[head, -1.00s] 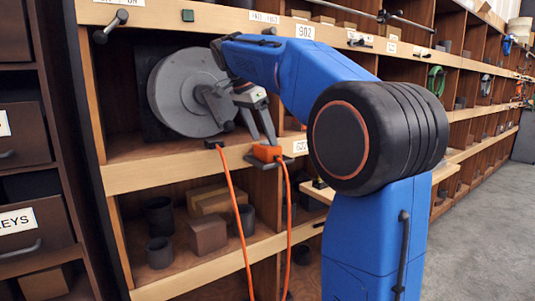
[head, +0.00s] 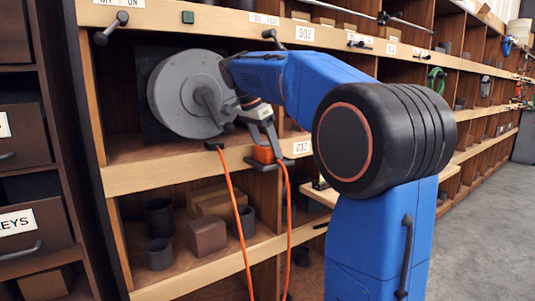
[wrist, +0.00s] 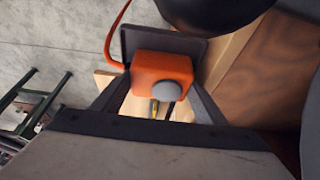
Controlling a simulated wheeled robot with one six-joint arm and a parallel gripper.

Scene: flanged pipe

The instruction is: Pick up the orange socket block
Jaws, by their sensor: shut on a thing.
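The orange socket block (head: 264,154) sits on a small dark holder (head: 262,165) at the shelf's front edge in the head view. In the wrist view the orange block (wrist: 160,68) lies between my fingers, with a round grey knob on its face and a dark plate (wrist: 165,42) behind it. My gripper (head: 265,148) points down over the block and is shut on it. In the wrist view its two fingers (wrist: 160,100) flank the block. An orange cable (head: 288,200) runs down from the block.
A grey flanged disc (head: 185,92) stands left of my gripper in the shelf. A second orange cable (head: 235,210) hangs from a dark clip (head: 214,145) on the shelf edge. Boxes and dark cylinders fill the shelf below. The grey floor (head: 480,220) is clear at right.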

